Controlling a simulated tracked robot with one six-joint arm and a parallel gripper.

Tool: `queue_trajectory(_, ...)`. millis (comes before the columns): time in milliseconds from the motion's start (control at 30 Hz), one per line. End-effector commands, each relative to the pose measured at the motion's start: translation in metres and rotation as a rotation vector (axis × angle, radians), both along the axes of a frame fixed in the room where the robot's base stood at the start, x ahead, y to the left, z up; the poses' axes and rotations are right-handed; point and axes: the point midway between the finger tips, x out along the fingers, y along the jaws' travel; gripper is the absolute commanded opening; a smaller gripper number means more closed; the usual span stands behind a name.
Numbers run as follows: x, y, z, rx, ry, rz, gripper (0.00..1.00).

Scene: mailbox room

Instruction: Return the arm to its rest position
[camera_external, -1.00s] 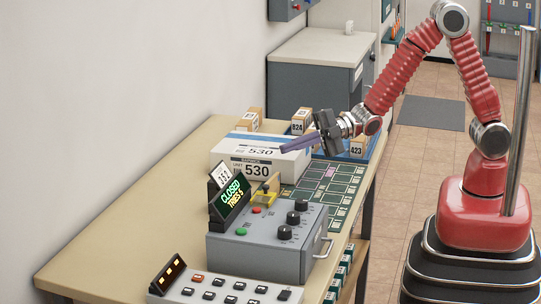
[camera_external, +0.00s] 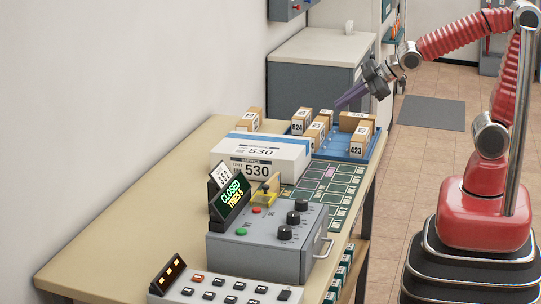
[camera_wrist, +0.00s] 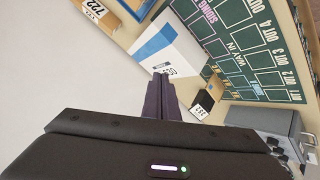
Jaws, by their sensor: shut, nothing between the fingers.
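My gripper (camera_external: 340,103) is shut and empty, its dark purple fingers pointing down and left in the external view. It is raised above the blue tray (camera_external: 362,155) at the back of the table. In the wrist view its closed fingers (camera_wrist: 161,88) show in front of the white box marked 530 (camera_wrist: 172,50). My red arm reaches up and over from the base at the right, with the elbow high near the top right corner.
The table (camera_external: 110,230) holds the white 530 box (camera_external: 255,170), a grey control box (camera_external: 268,245) with a "CLOSED" sign, a button panel (camera_external: 225,292) and a green grid mat (camera_external: 345,183). Small numbered boxes stand in the tray. A grey cabinet (camera_external: 310,85) stands behind.

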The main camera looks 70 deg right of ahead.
Motion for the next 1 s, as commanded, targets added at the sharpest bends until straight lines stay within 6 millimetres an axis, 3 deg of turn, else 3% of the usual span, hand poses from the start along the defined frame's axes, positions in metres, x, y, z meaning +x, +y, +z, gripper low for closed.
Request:
queue_trajectory(300,-0.09,-0.036,0.003,0.185,0.186,-0.278,0.0)
queue_trajectory(600,-0.175,-0.042,-0.003,0.349,0.353,-0.486,0.0)
queue_trajectory(733,-0.192,-0.041,-0.005,0.38,0.39,-0.524,0.0)
queue_trajectory(1000,-0.195,-0.041,-0.006,0.385,0.398,-0.53,0.0)
